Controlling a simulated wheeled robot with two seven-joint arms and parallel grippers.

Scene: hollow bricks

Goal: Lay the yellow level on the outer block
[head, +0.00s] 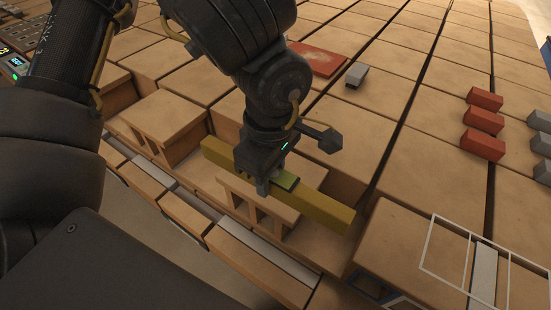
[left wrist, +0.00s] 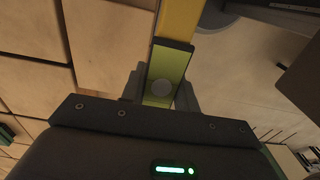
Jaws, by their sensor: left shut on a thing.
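The yellow level (head: 325,205) is a long bar, lying slantwise from upper left to lower right in the head view. My left gripper (head: 274,184) is shut on its middle, by a green part there. In the left wrist view the level (left wrist: 181,20) runs up from between the fingers, with the green part and a round pale spot near me. A hollow wooden-coloured block (head: 240,187) is directly under the level's middle; I cannot tell whether they touch. A second hollow block (head: 165,115) stands to the left, clear of the level. My right gripper is not in view.
Large tan blocks form a tiled surface behind. A red flat piece (head: 318,59) and a small grey block (head: 357,74) lie on it. Several red bricks (head: 483,121) and grey blocks stand at the right. A white wire frame (head: 427,247) is at lower right.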

